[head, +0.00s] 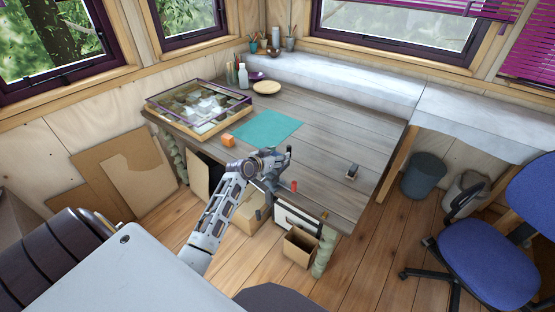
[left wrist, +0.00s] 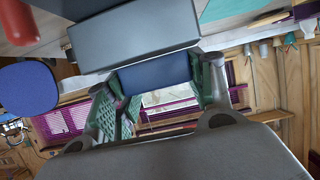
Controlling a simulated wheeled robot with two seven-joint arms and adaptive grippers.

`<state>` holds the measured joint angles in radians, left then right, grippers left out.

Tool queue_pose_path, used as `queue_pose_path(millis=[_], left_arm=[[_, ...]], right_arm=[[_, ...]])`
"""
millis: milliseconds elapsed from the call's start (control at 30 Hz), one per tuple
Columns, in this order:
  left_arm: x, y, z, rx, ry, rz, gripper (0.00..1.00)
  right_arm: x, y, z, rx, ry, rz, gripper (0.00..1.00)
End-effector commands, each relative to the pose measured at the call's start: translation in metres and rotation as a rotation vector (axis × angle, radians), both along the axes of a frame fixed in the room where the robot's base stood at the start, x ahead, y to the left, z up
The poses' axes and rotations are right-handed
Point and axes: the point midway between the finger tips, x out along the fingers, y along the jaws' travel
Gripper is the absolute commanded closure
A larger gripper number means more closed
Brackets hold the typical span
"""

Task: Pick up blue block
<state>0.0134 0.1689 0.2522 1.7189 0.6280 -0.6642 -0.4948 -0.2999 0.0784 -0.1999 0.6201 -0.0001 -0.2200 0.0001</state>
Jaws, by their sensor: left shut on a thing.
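The blue block (left wrist: 155,73) shows in the left wrist view between the green-padded fingers of my left gripper (left wrist: 162,88). The fingers are shut on it, one at each side. In the head view my left gripper (head: 281,170) is over the front part of the grey wooden desk (head: 330,140). I cannot make out the blue block in the head view. My right gripper is not in view.
On the desk are a teal mat (head: 268,130), an orange block (head: 228,140), a glass-topped case (head: 198,108) and a small dark object (head: 352,172). A red piece (head: 294,186) is near the gripper. A blue chair (head: 487,255) stands right. The desk's right part is mostly clear.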

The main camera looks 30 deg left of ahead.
Motion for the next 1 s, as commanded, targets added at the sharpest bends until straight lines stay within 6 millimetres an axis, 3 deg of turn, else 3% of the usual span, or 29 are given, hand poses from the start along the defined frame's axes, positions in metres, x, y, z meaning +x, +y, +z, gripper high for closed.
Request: queue_pose_path(millis=[267,800,1000], left_arm=[[0.001,0.000,0.012,0.002,-0.002,-0.001,0.72],[0.001,0.000,0.085,0.003,-0.003,0.000,0.72],[0.000,0.000,0.099,0.002,-0.002,0.000,0.72]], right_arm=[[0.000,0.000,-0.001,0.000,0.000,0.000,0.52],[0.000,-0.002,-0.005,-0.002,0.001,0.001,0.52],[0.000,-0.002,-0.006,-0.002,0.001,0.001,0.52]])
